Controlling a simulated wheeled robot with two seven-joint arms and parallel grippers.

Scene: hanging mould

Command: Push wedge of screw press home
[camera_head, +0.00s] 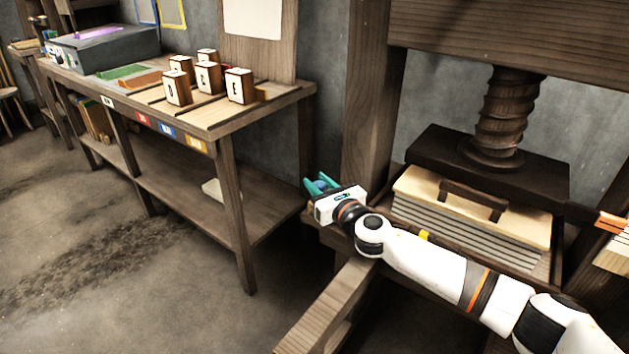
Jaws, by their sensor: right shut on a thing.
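The wooden screw press has a dark screw (507,110) running down into a dark pressing plate (455,160). Below it a pale board with a dark handle (472,200) lies on a stack of light layers (440,225). My right gripper (320,184), with teal fingers, is at the left side of the press, near its left post, and is shut on a small bluish thing that is mostly hidden. I cannot tell whether that thing is the wedge. An orange piece (612,222) shows at the right edge by the press. My left gripper is not in view.
A wooden workbench (230,120) stands to the left with several lettered blocks (207,78) and a grey box (105,48). A wooden beam (330,305) juts forward from the press. A small yellow piece (424,236) shows behind my arm. The floor at left is clear.

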